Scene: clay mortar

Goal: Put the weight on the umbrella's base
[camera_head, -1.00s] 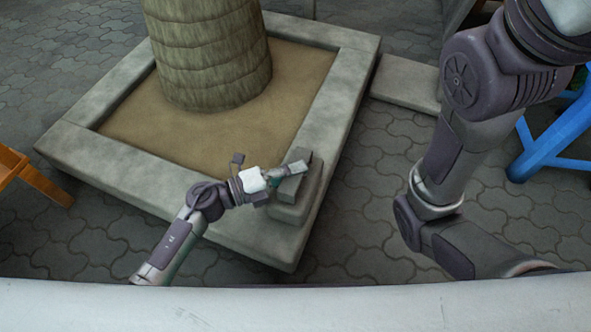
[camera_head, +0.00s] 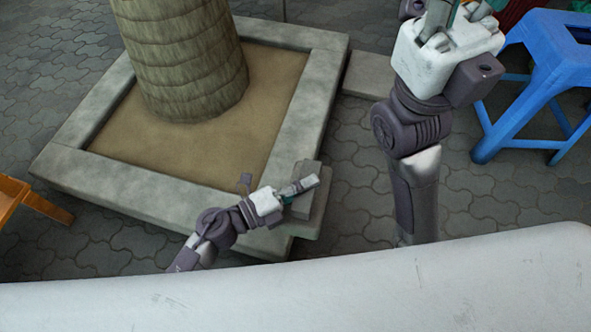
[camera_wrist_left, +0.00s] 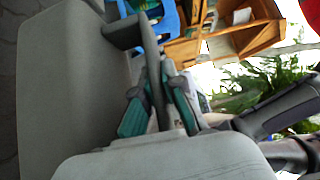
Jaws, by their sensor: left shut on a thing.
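A grey block with a bar-like handle, which I take as the weight (camera_head: 316,202), is at the front right corner of the planter in the head view. My left gripper (camera_head: 300,186) reaches it from the left. In the left wrist view the grey block (camera_wrist_left: 70,85) fills the left side, and the green finger pads of my left gripper (camera_wrist_left: 158,103) are shut on its handle (camera_wrist_left: 152,50). I cannot tell whether the block rests on the rim or is lifted. My right gripper (camera_head: 462,15) is at the top edge, its fingertips cut off. I cannot identify the umbrella's base.
A square stone planter (camera_head: 105,180) holds sand and a thick trunk (camera_head: 180,60). A blue stool (camera_head: 560,60) stands at the right and an orange wooden piece (camera_head: 25,195) at the left.

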